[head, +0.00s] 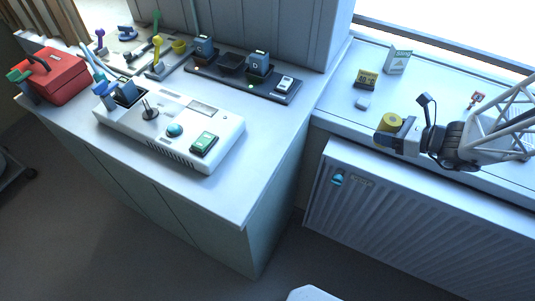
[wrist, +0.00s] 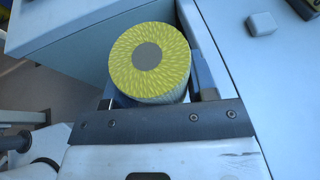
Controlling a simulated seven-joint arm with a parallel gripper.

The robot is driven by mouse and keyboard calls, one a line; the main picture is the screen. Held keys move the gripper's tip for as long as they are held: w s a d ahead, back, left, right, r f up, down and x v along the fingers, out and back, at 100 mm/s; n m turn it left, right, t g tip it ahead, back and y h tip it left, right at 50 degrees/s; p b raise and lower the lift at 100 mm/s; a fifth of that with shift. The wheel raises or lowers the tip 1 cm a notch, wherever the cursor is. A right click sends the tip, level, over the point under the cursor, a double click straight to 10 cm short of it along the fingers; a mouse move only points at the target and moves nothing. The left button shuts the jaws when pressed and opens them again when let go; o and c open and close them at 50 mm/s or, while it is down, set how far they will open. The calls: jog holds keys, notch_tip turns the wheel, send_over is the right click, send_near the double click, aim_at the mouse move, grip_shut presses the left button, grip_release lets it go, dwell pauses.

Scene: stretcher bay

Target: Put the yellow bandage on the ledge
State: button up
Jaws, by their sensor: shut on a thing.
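The yellow bandage (head: 389,123) is a roll with a grey core. It is between the fingers of my gripper (head: 395,134), which is shut on it. In the wrist view the roll's round yellow face (wrist: 172,48) points at the camera, with a finger on each side. The ledge (head: 341,102) is the pale sill under the window. The bandage shows near its front edge in the head view; I cannot tell its height above the sill. In the wrist view the ledge surface (wrist: 262,85) lies right of the gripper.
On the ledge are a small white block (head: 362,102), a dark-and-yellow box (head: 367,79), a pale carton (head: 398,61) and a small red-topped item (head: 477,98). A radiator (head: 400,195) stands below. A counter (head: 262,150) with a white device (head: 180,110) is left. The ledge's left front is clear.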

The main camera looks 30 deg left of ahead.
jog(key=s+a+r+n+g, duration=0.2)
jog(key=s+a+n+g, duration=0.4)
jog(key=s+a, duration=1.2)
jog(key=s+g, duration=0.2)
jog(key=s, duration=0.1)
jog(key=shift+n+h, duration=0.4)
jog(key=shift+a, duration=0.1)
send_over(269, 136)
jog(key=shift+w+a+f, duration=0.1)
jog(key=shift+f, duration=0.7)
jog(key=shift+f, duration=1.75)
jog(key=shift+f, duration=0.2)
jog(key=o, duration=0.9)
